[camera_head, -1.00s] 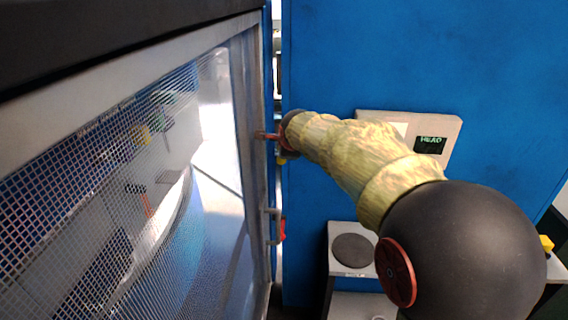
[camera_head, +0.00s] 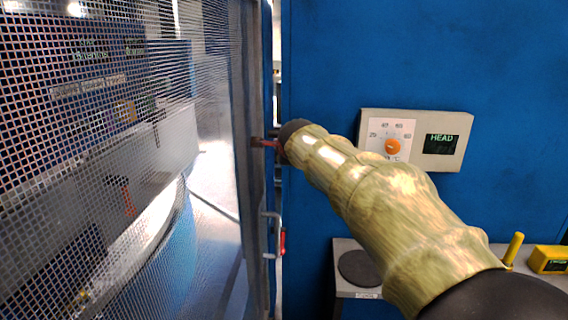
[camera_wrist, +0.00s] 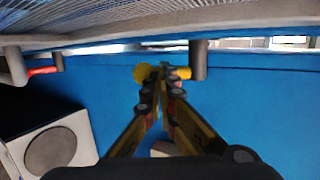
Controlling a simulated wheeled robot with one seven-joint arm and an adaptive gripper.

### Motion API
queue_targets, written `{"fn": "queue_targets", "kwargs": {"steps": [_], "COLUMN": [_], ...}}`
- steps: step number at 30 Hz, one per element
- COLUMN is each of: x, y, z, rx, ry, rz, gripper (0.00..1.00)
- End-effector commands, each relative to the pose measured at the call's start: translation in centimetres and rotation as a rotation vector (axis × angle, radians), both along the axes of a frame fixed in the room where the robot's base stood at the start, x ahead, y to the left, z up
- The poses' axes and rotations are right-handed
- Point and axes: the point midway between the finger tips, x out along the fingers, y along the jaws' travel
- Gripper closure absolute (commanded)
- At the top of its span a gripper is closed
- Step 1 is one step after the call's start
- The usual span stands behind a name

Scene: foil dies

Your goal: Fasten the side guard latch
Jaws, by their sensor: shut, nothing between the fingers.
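The side guard (camera_head: 253,215), a metal-framed mesh panel, fills the left of the head view. A narrow gap shows between its edge and the blue cabinet. A grey handle (camera_head: 265,214) with a red part (camera_head: 283,242) sits low on that edge; both show at the left in the wrist view. A yellow piece (camera_wrist: 142,72), perhaps part of the latch, shows beside my fingertips near a grey post (camera_wrist: 199,60). My gripper (camera_wrist: 160,72) is shut and empty, close to the guard's edge. Its fingers partly hide the yellow piece; I cannot tell whether they touch it.
The blue cabinet face (camera_head: 330,60) stands to the right, with a control box (camera_head: 373,153) bearing an orange knob and a HEAD display. Below it is a grey unit with a dark round plate (camera_head: 358,267).

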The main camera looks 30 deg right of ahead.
Motion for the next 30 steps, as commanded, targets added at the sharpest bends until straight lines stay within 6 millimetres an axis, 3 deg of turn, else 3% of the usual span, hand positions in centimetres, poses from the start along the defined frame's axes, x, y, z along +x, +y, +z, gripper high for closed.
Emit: {"fn": "queue_targets", "kwargs": {"steps": [16,30], "x": [0.8,1.2], "y": [-0.7,-1.0], "z": [-1.7,-2.0], "rx": [0.001,0.001], "ry": [0.003,0.005], "rz": [-0.002,-0.002], "gripper": [1.0,1.0]}}
